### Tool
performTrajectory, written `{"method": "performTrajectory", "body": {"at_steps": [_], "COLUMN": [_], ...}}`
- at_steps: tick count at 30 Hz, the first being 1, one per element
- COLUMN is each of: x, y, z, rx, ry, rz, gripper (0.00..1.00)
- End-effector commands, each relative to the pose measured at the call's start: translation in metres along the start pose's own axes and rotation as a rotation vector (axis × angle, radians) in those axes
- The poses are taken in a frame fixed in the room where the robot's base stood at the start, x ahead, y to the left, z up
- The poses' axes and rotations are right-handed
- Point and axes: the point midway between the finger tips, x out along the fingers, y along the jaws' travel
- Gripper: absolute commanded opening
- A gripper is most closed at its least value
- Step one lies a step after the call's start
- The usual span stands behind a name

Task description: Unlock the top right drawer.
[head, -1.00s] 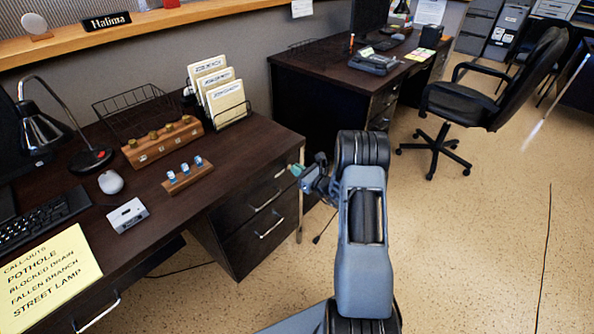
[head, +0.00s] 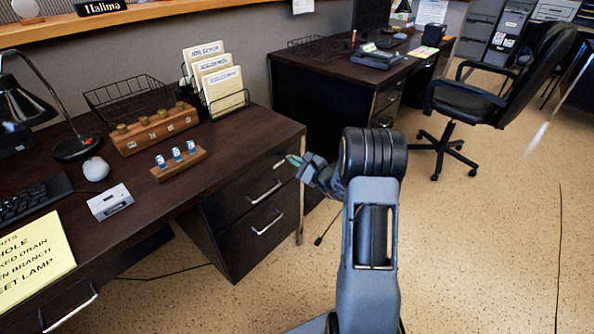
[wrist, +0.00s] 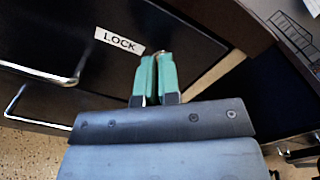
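The top right drawer (head: 246,190) of the near dark desk is closed. A white LOCK label shows on its front in the wrist view (wrist: 118,40). My gripper (head: 293,160) is at the drawer front's upper right corner, beside the label. In the wrist view its two teal fingers (wrist: 157,62) point at the drawer front, close together with a narrow gap. A small metallic piece (wrist: 160,52) shows at the fingertips, just right of the label. I cannot tell if it is a key or the lock, or whether the fingers grip it; the fingers hide most of it.
The lower drawer (head: 262,235) is closed. Open floor (head: 470,240) lies to the right.

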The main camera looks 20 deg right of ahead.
Motion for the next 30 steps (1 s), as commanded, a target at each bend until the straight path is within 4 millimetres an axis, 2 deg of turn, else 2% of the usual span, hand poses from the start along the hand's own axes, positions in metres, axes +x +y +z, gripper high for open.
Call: {"method": "performTrajectory", "body": {"at_steps": [1,18,30], "x": [0.0001,0.0002,0.0004], "y": [0.0058,0.0111,0.0097], "z": [-0.0058,-0.0069,-0.0043], "rx": [-0.047,-0.574,-0.821], "ry": [-0.002,-0.001,-0.001], "rz": [-0.001,0.0,0.001], "gripper": [0.0,0.0,0.0]}}
